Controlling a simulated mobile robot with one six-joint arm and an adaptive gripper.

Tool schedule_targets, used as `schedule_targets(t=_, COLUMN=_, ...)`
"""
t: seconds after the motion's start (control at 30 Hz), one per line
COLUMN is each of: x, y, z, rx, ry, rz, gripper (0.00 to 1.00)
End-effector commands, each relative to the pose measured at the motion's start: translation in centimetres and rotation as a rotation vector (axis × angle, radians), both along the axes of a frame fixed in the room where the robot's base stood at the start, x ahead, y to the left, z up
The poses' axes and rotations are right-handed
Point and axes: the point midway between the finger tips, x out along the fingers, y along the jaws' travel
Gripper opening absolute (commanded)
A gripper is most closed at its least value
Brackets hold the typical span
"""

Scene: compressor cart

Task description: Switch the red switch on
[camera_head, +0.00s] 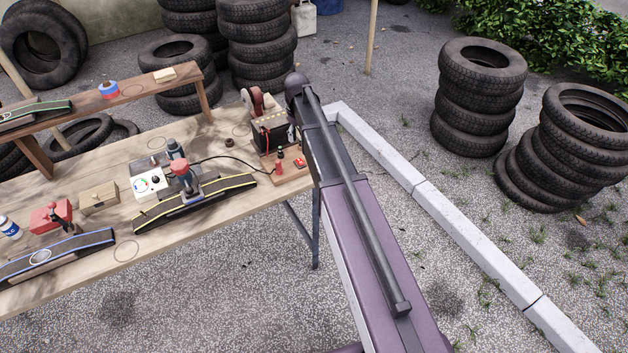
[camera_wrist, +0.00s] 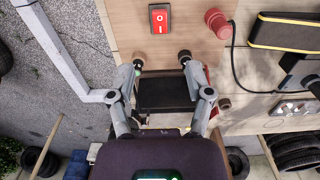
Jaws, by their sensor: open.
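The red switch (camera_wrist: 160,18) is a small rocker with a dark frame and white marks, set on a wooden board (camera_wrist: 185,20) at the top of the wrist view. In the head view the red switch (camera_head: 299,162) is a small red patch on the board at the bench's right end. My gripper (camera_wrist: 161,58) is open and empty, its two fingertips apart and pointing toward the switch. In the picture the fingertips lie below the switch; I cannot tell their height above it. My gripper is not clearly visible in the head view.
A red knob (camera_wrist: 218,22) stands right of the switch. A yellow-edged black track (camera_head: 195,203) lies on the bench. Tyre stacks (camera_head: 480,95) stand beyond the kerb.

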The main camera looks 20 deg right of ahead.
Motion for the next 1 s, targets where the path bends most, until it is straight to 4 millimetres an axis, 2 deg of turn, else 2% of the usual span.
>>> schedule_targets(t=0.03, x=0.0, y=0.0, z=0.9, rx=0.000, ry=0.000, rz=0.000, gripper=0.66)
schedule_targets(t=0.27, x=0.0, y=0.0, z=2.8, rx=0.000, ry=0.000, rz=0.000, gripper=0.66)
schedule_targets(t=1.0, x=-10.6, y=1.2, z=2.9, rx=0.000, ry=0.000, rz=-0.089, gripper=0.66)
